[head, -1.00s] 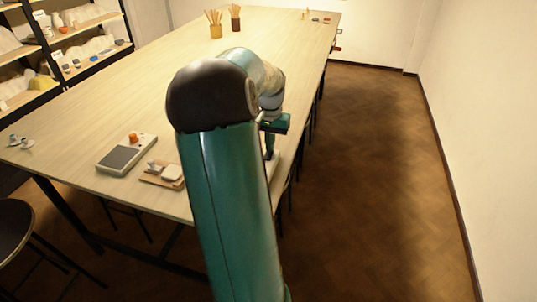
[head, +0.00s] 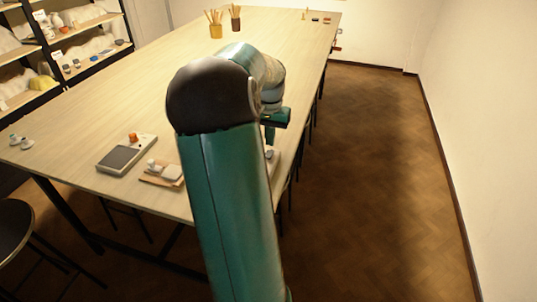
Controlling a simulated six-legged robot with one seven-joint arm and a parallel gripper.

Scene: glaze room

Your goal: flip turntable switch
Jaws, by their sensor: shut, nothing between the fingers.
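My gripper (head: 270,137) is shut and empty, pointing down at the table's right edge, just beside my arm's big teal link. A small part of a pale object with a grey piece on it (head: 270,154) shows just below the fingertips. The rest of it is hidden behind my arm, so I cannot tell if it is the turntable or where its switch is. The gripper looks apart from it.
A flat device (head: 122,157) with a dark panel and an orange item lies left of my arm on the long table (head: 130,95). A small board (head: 152,179) with pale items is beside it. Pots of sticks (head: 215,30) stand farther back. Stools and shelves are left; floor is clear right.

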